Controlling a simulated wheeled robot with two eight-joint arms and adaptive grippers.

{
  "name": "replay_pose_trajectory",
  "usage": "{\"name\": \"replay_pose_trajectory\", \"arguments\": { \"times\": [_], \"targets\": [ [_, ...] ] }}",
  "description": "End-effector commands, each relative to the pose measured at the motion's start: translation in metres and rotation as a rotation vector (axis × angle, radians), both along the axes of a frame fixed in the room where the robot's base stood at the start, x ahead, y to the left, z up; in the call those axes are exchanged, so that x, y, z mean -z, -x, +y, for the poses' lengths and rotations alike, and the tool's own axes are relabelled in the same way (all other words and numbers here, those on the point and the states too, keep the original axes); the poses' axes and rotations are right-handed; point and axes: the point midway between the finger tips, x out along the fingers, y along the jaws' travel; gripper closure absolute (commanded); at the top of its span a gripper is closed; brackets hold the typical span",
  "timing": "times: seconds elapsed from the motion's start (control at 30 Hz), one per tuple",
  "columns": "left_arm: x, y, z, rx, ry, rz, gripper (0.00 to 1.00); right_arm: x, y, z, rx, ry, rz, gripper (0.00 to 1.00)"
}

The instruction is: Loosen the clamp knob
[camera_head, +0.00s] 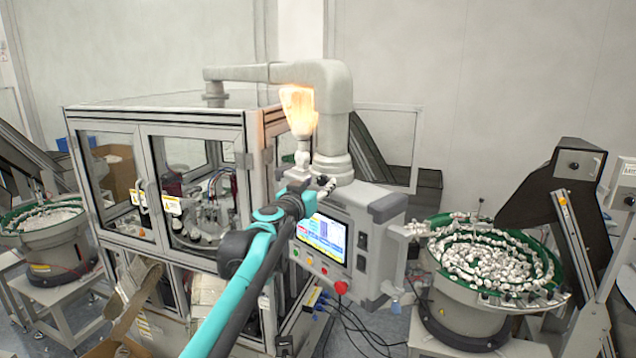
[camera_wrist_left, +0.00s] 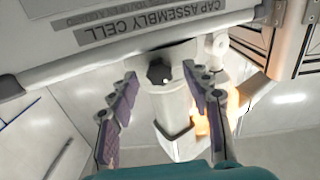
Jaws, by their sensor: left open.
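The clamp knob (camera_wrist_left: 158,73) is a small black lobed knob on a grey bracket, below the "CAP ASSEMBLY CELL" label in the left wrist view. My left gripper (camera_wrist_left: 160,84) is open, with one finger on each side of the knob. The fingers appear apart from it. In the head view my teal left arm reaches in from below, and its gripper (camera_head: 318,187) is at the top of the control panel, near the grey support arm. I cannot make out the knob there. My right gripper is not in view.
The control box (camera_head: 349,236) with a lit screen and red stop button hangs right beside my left arm. A glazed machine cabinet (camera_head: 190,120) stands to the left. A bowl feeder (camera_head: 478,310) full of white caps stands at the right. Cables hang below the box.

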Motion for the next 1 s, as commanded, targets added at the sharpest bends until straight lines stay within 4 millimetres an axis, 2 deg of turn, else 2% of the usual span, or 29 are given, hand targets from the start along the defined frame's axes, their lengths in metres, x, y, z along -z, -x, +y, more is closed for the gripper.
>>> {"name": "replay_pose_trajectory", "arguments": {
  "times": [0.23, 0.27, 0.43, 0.77, 1.0],
  "targets": [
    [0.0004, -0.0015, -0.0007, 0.0, 0.001, 0.0, 0.51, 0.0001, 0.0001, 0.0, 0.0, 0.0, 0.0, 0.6],
    [0.0004, -0.0014, -0.0006, 0.0, 0.001, 0.0, 0.54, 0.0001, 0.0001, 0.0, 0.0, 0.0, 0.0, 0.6],
    [0.0004, -0.0013, -0.0005, 0.0, 0.001, 0.0, 0.98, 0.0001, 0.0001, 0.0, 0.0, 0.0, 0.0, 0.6],
    [0.0003, -0.0013, -0.0005, 0.0, 0.021, 0.008, 1.0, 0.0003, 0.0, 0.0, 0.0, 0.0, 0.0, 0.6],
    [0.0004, -0.0014, -0.0003, 0.0, 0.124, 0.045, 1.0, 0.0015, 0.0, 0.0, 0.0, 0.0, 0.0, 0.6]
  ]
}}
